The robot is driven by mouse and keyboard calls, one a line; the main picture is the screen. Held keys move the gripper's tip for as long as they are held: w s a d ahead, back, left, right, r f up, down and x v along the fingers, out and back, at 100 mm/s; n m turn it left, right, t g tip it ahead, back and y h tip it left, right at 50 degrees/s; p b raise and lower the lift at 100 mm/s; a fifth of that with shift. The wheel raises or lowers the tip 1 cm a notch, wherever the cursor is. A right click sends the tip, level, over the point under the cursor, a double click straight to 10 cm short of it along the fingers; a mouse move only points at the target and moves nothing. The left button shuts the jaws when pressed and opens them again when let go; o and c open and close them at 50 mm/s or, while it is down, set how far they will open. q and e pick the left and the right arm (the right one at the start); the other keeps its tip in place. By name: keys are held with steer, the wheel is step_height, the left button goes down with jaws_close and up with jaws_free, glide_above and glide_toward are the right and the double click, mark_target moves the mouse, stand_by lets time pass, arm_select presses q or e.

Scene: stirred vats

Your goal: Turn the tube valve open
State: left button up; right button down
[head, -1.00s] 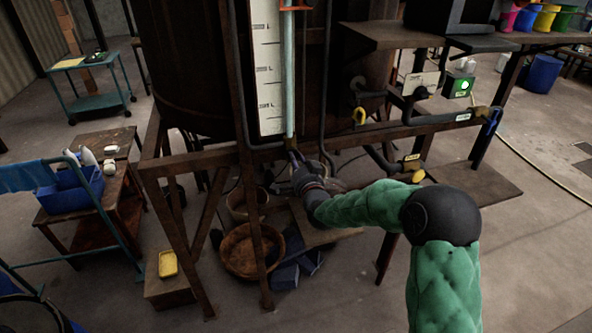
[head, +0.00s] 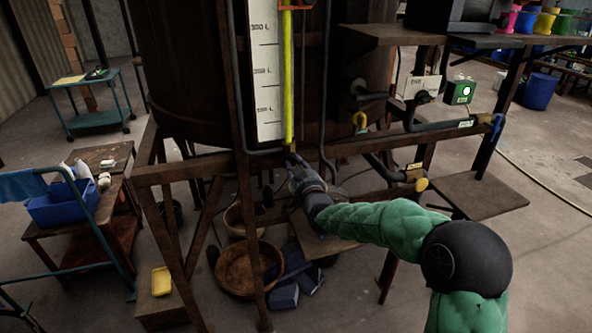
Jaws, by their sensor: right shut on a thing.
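The sight tube (head: 288,95) runs upright in front of the dark vat (head: 185,75), beside a white scale board (head: 265,75). The tube is filled bright yellow along the length I see. My right gripper (head: 292,162) is at the foot of the tube, its fingers shut on the tube valve there. The valve is mostly hidden by the fingers, so I cannot tell its handle's angle. My left gripper is not in view.
A rusty frame rail (head: 385,143) crosses just behind my right gripper. Pipes with a yellow valve (head: 360,122) and a blue valve (head: 497,126) lie to the right. A wooden bowl (head: 240,270) stands below. A blue crate (head: 62,206) sits on a cart at left.

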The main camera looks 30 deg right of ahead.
steer(key=shift+f+n, duration=0.1)
steer(key=shift+n, duration=0.5)
steer(key=c, duration=1.1)
jaws_free()
steer(key=shift+o, duration=0.2)
steer(key=shift+s, duration=0.15)
steer(key=v, duration=1.1)
steer(key=shift+s, duration=0.35)
